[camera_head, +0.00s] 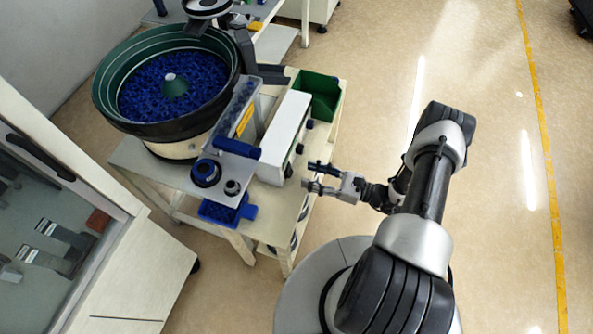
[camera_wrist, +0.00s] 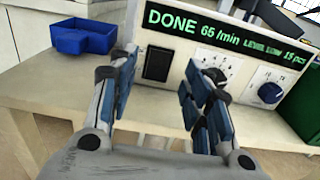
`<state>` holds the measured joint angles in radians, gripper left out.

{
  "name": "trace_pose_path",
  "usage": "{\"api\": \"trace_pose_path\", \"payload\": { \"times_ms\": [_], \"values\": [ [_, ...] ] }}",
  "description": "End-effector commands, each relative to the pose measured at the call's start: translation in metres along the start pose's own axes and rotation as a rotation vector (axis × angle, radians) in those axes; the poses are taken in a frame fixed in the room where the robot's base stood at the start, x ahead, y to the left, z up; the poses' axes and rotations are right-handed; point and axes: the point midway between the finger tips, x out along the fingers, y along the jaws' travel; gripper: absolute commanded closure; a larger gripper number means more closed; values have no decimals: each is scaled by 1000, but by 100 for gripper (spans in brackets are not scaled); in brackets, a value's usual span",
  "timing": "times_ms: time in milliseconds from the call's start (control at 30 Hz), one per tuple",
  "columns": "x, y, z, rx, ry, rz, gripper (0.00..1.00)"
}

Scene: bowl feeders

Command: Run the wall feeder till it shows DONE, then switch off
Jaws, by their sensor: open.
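The wall feeder (camera_head: 120,115) is a round dark green bowl full of small blue parts on a cream table. Its white control box (camera_head: 284,138) stands beside it. My gripper (camera_head: 310,176) is open and empty in front of the panel. In the wrist view its fingers (camera_wrist: 162,66) stand left and right of the switch, apparently short of touching it.
A blue dial (camera_wrist: 270,93) is at the panel's right; my right finger partly covers a black knob. A blue tray (camera_wrist: 84,37) lies left of the box, a green bin (camera_head: 318,97) behind it. Open floor (camera_head: 480,200) lies right.

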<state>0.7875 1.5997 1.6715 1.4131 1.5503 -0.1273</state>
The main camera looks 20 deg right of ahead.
Motion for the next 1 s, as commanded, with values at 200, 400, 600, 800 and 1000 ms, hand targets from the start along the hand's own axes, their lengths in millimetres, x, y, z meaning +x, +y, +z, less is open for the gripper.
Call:
{"api": "trace_pose_path", "payload": {
  "times_ms": [200,400,600,800,1000],
  "values": [
    [39,0,-1,-1,0,5,55],
    [54,0,0,0,0,1,55],
    [56,0,0,0,0,0,55],
    [55,0,0,-1,0,0,62],
    [55,0,0,-1,0,0,75]
  ]
}}
